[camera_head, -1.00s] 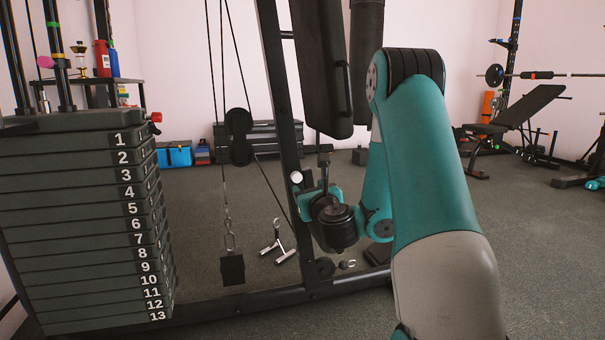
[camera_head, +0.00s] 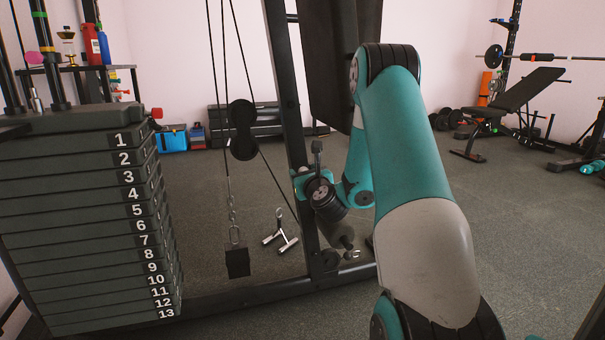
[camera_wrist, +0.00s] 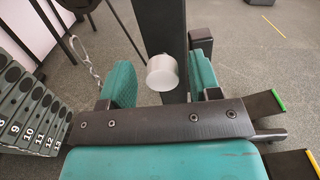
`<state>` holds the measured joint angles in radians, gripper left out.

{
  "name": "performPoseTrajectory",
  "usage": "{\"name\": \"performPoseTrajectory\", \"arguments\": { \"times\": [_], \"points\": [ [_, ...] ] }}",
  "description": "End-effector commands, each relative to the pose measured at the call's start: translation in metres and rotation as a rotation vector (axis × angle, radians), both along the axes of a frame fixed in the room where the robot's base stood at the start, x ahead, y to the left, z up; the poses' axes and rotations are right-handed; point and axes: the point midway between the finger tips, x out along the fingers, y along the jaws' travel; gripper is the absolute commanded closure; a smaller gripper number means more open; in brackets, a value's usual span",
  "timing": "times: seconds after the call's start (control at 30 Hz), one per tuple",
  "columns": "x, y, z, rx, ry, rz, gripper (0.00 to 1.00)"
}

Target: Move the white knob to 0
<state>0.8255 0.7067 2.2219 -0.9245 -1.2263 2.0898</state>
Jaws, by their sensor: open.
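The white knob (camera_wrist: 162,72) is a short round cylinder on the dark upright post (camera_wrist: 160,28) of the weight machine. In the wrist view it lies between the two teal fingers of my open gripper (camera_wrist: 161,84), with a gap on each side. How deep it sits between them I cannot tell. In the head view my gripper (camera_head: 306,182) is at the post, and the knob is mostly hidden there. No 0 mark is legible on the post.
The numbered weight stack (camera_head: 80,220) stands at the left. A hanging cable with a dark block (camera_head: 237,262) and a metal handle (camera_head: 281,238) are left of the post. A dark pad (camera_head: 333,80) is above my gripper. A bench (camera_head: 505,115) stands far right.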

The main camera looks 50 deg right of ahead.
Motion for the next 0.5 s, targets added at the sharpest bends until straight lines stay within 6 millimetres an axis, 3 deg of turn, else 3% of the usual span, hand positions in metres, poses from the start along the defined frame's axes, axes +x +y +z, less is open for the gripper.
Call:
{"name": "performPoseTrajectory", "arguments": {
  "times": [0.03,0.27,0.5],
  "points": [
    [-0.0007,-0.0011,-0.0002,0.0,0.0,-0.002,0.45],
    [-0.0009,-0.0015,-0.0001,0.0,0.0,-0.002,0.98],
    [0.003,-0.0046,0.0029,0.001,0.0,-0.002,1.0]
  ]
}}
